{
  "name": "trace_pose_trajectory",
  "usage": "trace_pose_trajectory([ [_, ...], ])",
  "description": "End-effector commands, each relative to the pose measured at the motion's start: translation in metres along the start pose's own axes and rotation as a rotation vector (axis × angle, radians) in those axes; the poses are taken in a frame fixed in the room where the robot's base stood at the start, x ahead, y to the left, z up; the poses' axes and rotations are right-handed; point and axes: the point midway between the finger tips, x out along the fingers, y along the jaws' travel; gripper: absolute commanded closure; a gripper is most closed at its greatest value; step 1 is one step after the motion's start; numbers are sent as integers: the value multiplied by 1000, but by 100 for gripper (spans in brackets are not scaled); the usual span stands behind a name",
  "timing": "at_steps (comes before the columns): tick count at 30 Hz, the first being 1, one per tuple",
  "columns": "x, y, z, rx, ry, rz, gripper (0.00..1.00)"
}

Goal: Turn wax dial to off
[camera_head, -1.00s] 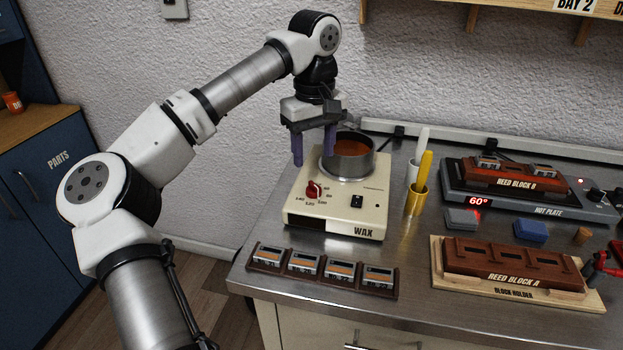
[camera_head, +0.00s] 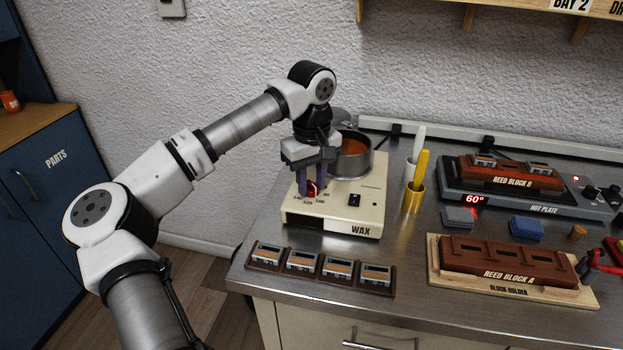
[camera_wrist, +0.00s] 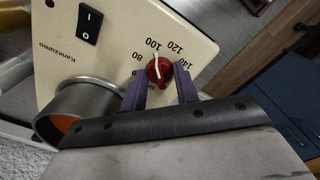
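The wax dial is a round red knob (camera_wrist: 160,70) with a white pointer on the front of the cream wax heater (camera_head: 366,217). In the wrist view its pointer is near the 100 mark. The dial (camera_head: 313,190) is partly covered in the head view. My gripper (camera_head: 311,188) is down at the heater's face. In the wrist view my gripper's two purple fingers (camera_wrist: 160,80) stand on either side of the dial, very close to it. Whether they touch it is unclear.
A metal pot of orange wax (camera_head: 351,159) sits on the heater right behind my gripper. A black rocker switch (camera_head: 354,200) is right of the dial. Yellow and white tools stand in cups (camera_head: 413,198) to the right. Several reed holders (camera_head: 320,268) lie in front.

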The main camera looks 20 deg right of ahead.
Motion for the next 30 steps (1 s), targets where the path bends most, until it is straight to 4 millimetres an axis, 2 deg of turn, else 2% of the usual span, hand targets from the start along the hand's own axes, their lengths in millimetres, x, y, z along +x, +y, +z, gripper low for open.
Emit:
trace_pose_trajectory([
  [1,0,0,0,0,0,0,77],
  [5,0,0,0,0,0,0,93],
  [17,0,0,0,-83,1,0,93],
  [30,0,0,-1,-452,3,1,93],
])
